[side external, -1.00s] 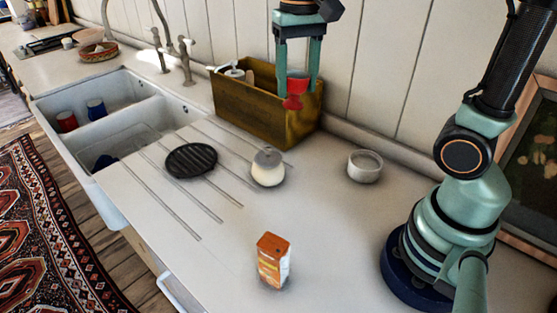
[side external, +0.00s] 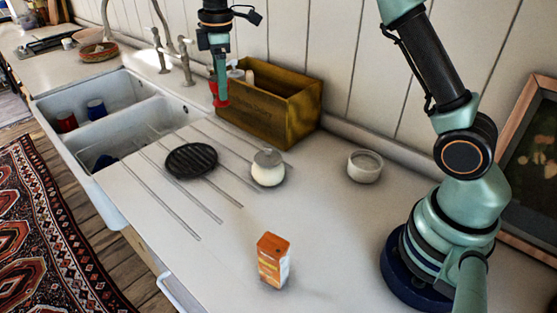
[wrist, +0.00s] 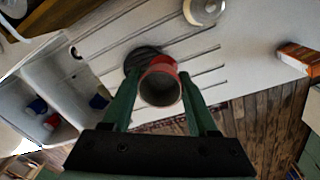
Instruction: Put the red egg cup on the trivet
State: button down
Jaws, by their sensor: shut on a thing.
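The red egg cup (side external: 221,102) is held between the fingers of my gripper (side external: 219,84), in the air by the left end of the wooden box. In the wrist view the egg cup (wrist: 161,84) sits upright between the two fingertips of my gripper (wrist: 160,92), its open top toward the camera. The trivet (side external: 191,160) is a round, dark, ribbed disc lying flat on the grooved drainboard, below and nearer the camera than the cup. In the wrist view the trivet (wrist: 138,58) is partly hidden behind the cup.
A wooden box (side external: 275,108) stands against the wall. A lidded white jar (side external: 268,168) is right of the trivet. A white bowl (side external: 365,166) and an orange carton (side external: 273,260) stand farther right. The double sink (side external: 105,122) with cups in it lies left.

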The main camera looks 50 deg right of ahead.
jog(key=w+a+f+n, duration=0.3)
jog(key=w+f+n, duration=0.3)
jog(key=f, duration=0.3)
send_over(206, 156)
jog(key=shift+s+f, duration=0.15)
jog(key=shift+f, duration=1.95)
jog(key=shift+s+f, duration=0.15)
jog(key=shift+f, duration=1.9)
jog(key=shift+f, duration=0.15)
jog(key=shift+c, duration=0.9)
grip_release()
